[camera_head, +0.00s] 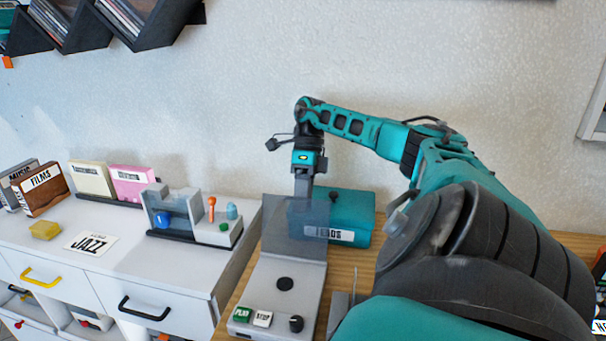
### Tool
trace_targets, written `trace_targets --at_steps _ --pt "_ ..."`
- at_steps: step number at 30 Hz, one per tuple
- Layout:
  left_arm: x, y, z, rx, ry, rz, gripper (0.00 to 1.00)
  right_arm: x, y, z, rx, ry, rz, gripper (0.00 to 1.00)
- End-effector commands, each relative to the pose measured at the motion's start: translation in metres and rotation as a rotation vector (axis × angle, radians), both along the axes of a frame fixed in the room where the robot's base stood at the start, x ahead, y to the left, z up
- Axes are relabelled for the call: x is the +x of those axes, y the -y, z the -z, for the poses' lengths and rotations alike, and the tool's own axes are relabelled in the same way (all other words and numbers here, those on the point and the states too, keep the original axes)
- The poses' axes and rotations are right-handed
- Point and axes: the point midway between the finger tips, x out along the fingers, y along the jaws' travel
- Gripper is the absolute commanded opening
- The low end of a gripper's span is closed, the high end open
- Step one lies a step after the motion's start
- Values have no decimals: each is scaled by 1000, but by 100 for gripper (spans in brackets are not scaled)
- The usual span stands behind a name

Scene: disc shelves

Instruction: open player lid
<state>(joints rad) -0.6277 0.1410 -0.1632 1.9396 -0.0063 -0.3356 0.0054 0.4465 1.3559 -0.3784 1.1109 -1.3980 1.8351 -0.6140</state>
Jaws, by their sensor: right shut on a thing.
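The grey player (270,275) stands on the wooden surface, with a green PLAY button, a white STOP button and a dark knob at its front. Its grey see-through lid (308,245) is raised at the back, standing about upright, and the dark round disc seat shows uncovered. My right gripper (303,190) points down at the lid's top edge and is shut on the lid. Its fingertips are small and partly hard to make out. My left gripper is not in view.
A teal box (350,220) with a label stands right behind the lid. A white drawer cabinet (130,255) to the left carries a grey-and-blue holder (185,215), labelled boxes and a JAZZ card (91,243). Disc shelves (95,20) hang on the wall.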

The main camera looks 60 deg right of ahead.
Motion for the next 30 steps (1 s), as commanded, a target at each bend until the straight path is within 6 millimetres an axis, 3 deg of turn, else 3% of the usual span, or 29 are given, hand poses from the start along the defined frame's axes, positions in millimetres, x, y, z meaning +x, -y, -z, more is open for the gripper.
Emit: trace_targets --at_steps 23,30 --pt "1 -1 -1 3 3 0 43 0 7 -3 -23 6 13 34" --pt "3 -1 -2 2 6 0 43 2 12 -16 -23 12 15 34"
